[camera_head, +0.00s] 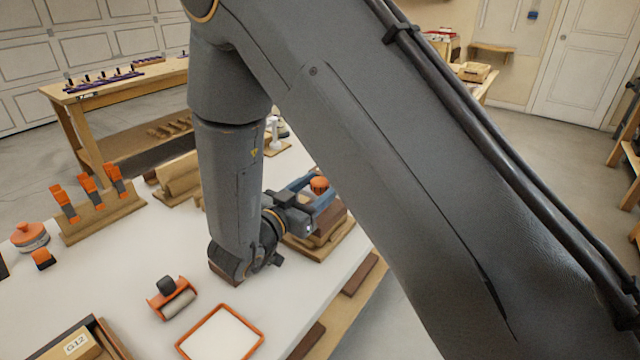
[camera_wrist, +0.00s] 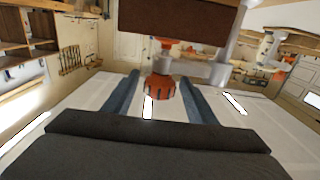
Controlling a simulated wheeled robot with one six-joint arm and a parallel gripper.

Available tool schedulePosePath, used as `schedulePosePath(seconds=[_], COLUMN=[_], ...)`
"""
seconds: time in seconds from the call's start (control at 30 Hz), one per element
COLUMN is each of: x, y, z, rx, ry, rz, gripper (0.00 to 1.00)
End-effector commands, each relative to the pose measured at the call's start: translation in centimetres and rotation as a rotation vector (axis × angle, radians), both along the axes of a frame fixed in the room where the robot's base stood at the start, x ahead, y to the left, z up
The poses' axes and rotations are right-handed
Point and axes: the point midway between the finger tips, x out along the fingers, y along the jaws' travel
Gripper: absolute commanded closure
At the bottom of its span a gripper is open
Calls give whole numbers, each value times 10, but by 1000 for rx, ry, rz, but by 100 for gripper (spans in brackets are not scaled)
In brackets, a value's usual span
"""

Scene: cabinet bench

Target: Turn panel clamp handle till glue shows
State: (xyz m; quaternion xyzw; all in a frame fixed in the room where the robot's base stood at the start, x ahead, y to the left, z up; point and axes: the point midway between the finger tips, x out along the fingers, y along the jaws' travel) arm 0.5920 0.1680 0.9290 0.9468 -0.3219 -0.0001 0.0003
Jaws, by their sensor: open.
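The orange clamp handle (camera_head: 319,184) is a ribbed knob above a stack of brown panels (camera_head: 329,223) at the right edge of the bench. It also shows in the wrist view (camera_wrist: 160,88), between the two blue-grey fingers of my gripper (camera_wrist: 159,79). In the head view my gripper (camera_head: 321,183) reaches in from the left, open, with one finger on each side of the handle. I cannot tell whether the fingers touch it. A dark brown panel (camera_wrist: 180,17) fills the top of the wrist view. No glue is visible; my arm hides part of the clamp.
The white bench (camera_head: 140,260) holds an orange-rimmed tray (camera_head: 221,334), a glue roller (camera_head: 172,298), a rack of orange clamps (camera_head: 102,215) and an orange-lidded pot (camera_head: 29,237). Wooden blocks (camera_head: 178,175) stand behind. My arm covers much of the right half of the view.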

Motion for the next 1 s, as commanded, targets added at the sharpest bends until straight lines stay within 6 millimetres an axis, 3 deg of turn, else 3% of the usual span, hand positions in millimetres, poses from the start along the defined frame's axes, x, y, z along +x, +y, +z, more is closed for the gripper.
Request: schedulePosePath(seconds=[0.27,0.53,1.0], x=[2,2,3], y=[-2,-3,-2], z=[0,0,0], rx=[0,1,2], ry=[0,-1,-1], rz=[-1,-2,-138], gripper=[48,89,89])
